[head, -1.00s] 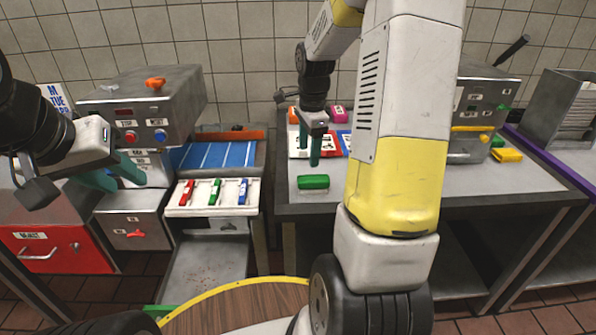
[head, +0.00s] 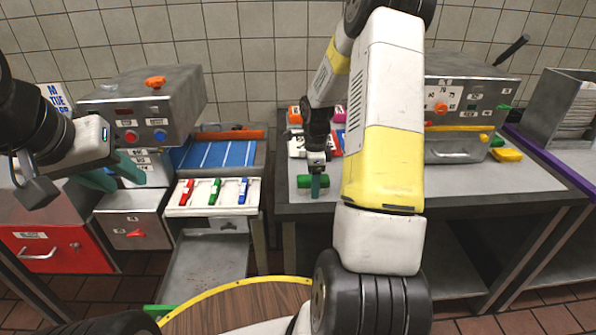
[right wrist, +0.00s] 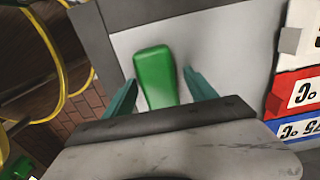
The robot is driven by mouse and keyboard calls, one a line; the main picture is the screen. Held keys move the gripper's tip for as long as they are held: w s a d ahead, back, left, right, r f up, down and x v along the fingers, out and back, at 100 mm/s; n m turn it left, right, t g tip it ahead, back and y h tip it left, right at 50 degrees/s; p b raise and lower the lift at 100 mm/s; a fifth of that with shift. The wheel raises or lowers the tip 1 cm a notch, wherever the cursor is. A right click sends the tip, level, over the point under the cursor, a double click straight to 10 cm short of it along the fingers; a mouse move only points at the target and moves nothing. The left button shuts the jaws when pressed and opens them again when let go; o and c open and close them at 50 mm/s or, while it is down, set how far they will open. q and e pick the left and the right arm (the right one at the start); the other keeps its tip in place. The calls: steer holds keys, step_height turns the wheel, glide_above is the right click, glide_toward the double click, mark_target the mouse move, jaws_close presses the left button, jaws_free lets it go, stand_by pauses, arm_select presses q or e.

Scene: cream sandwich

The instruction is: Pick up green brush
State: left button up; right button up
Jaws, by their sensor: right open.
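The green brush (head: 304,182) lies on the grey metal table (head: 410,190) near its front left edge. In the right wrist view the green brush (right wrist: 156,76) is a rounded green block lying lengthwise between the teal fingers. My right gripper (head: 317,187) is right at the brush, and its fingers hide part of it in the head view. In the right wrist view my right gripper (right wrist: 158,92) is open, with gaps between the brush and each finger. My left gripper (head: 117,178) is at the left, away from the brush, with its two teal fingers apart and nothing between them.
Red and blue labelled boxes (right wrist: 300,90) lie beside the brush. A steel machine (head: 465,95) and a yellow block (head: 507,155) stand to the right. The table's middle is partly hidden by my arm.

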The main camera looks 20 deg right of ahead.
jaws_close()
steer(key=shift+r, duration=0.15)
steer(key=shift+r, duration=0.2)
step_height(320, 180, up, 3)
steer(key=shift+w+r, duration=0.1)
steer(key=s+a+r, duration=0.1)
steer(key=s+a, duration=0.9)
steer(key=a, duration=0.2)
steer(key=shift+a, duration=0.35)
